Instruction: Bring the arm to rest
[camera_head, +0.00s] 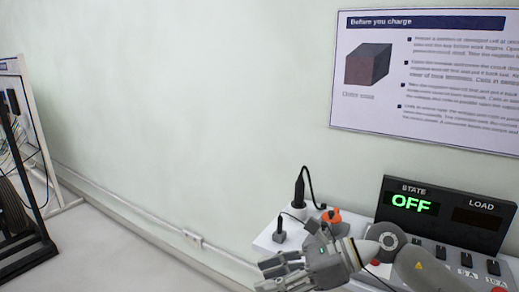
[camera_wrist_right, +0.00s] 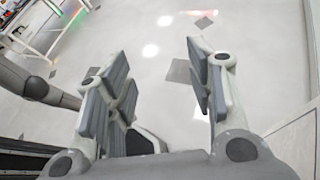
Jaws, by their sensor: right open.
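My right arm (camera_head: 420,268) comes in from the lower right of the head view. Its gripper (camera_head: 268,273) points left, in front of the white bench's near left corner. In the right wrist view the two fingers of this gripper (camera_wrist_right: 158,85) stand apart, with only grey floor showing between them. It holds nothing. My left gripper is in neither view.
The white bench (camera_head: 264,240) carries black plugs (camera_head: 299,192), an orange part (camera_head: 331,216) and a dark panel (camera_head: 445,190) reading OFF, close behind my right arm. A poster (camera_head: 430,80) hangs above. A black rack (camera_head: 22,190) stands far left. Floor between is clear.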

